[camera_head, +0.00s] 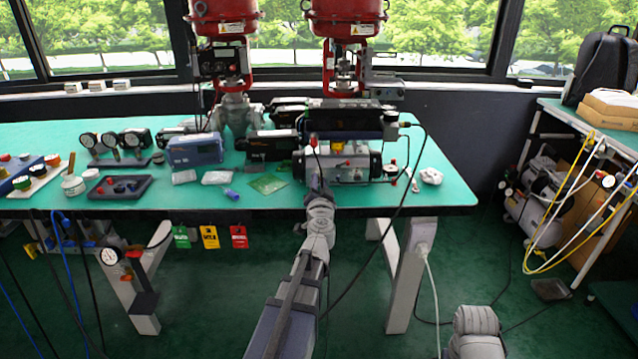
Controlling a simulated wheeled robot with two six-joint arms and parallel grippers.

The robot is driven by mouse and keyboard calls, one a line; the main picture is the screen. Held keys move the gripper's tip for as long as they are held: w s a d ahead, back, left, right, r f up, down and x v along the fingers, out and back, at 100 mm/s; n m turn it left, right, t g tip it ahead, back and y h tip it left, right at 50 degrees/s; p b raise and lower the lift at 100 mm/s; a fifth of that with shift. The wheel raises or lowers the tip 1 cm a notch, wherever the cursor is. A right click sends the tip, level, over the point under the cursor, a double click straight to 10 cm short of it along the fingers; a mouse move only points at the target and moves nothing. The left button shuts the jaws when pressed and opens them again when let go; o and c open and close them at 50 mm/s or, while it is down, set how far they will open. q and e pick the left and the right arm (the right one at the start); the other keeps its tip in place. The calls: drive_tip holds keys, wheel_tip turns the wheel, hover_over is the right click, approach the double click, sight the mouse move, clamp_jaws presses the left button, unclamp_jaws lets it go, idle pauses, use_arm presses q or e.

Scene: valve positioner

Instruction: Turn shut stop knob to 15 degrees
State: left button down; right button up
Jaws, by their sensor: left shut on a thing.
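The valve actuator unit (360,166), a grey and black cylinder body with small red and yellow parts, lies near the front edge of the green table. My left gripper (316,175) reaches up from the bottom centre to the left part of this unit's front. It is shut on a small part there, which looks like the shut stop knob. The fingers and wrist hide the knob, so its angle cannot be read. My right gripper is out of view; only a grey part of my right arm shows at the bottom right.
The green table (450,196) also bears a blue box (195,150), several gauges, a black tray (119,187) and a green card (268,184). Red-topped valves (345,18) stand behind. A black cable hangs right of my left arm. A side bench (615,135) stands right.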

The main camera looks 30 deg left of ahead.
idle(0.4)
use_arm(q)
drive_tip(key=c, duration=0.7)
unclamp_jaws()
drive_tip(key=shift+s, duration=0.1)
